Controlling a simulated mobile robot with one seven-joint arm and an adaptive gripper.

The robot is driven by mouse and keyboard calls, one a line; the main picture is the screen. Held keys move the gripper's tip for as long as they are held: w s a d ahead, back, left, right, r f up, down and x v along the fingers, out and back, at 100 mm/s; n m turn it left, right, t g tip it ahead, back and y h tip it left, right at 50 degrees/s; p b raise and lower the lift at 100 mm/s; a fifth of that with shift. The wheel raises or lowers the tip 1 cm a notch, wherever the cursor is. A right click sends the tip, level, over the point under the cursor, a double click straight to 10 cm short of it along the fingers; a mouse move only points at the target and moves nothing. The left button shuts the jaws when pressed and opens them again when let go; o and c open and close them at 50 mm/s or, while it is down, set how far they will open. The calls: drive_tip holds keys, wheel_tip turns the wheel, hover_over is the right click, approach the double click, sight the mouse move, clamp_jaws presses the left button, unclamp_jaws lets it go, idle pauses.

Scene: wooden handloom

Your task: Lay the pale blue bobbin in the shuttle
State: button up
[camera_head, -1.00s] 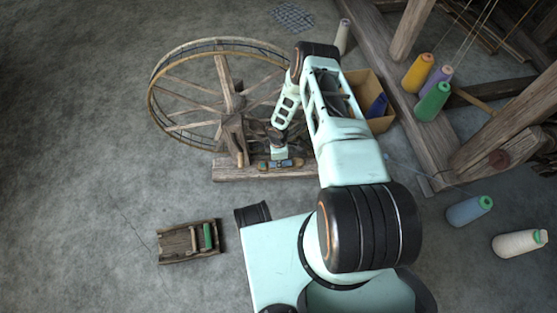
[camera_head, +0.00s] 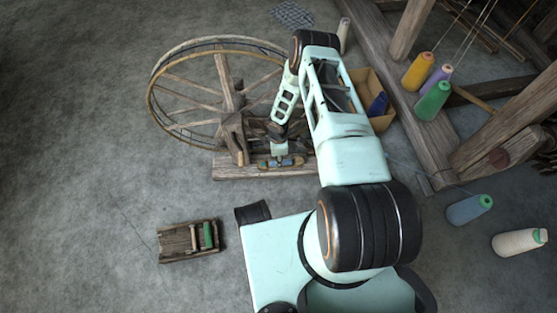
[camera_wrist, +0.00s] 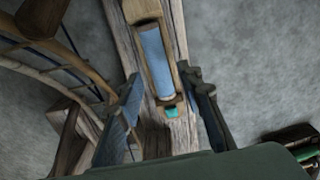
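The pale blue bobbin (camera_wrist: 156,62) lies lengthwise in the hollow of the wooden shuttle (camera_wrist: 140,10), as the wrist view shows. A teal-green tip (camera_wrist: 173,112) shows at the near end. The shuttle (camera_head: 264,164) rests on the wheel's wooden base plank, and some blue (camera_head: 284,161) shows in it in the head view. My gripper (camera_wrist: 168,108) is open, its two fingers apart on either side of the shuttle's near end. In the head view my gripper (camera_head: 279,150) is just above the shuttle. Whether the bobbin is fully seated is hard to tell.
The spinning wheel (camera_head: 222,95) stands on the plank (camera_head: 235,172), close behind my gripper. A wooden tray (camera_head: 172,243) with a green bobbin (camera_head: 208,235) is on the floor at left. A cardboard box (camera_head: 381,122), yarn cones and loom beams (camera_head: 400,125) stand right.

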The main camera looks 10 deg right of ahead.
wheel_tip(320, 180, up, 10)
idle(0.4)
drive_tip(key=shift+f, duration=0.1)
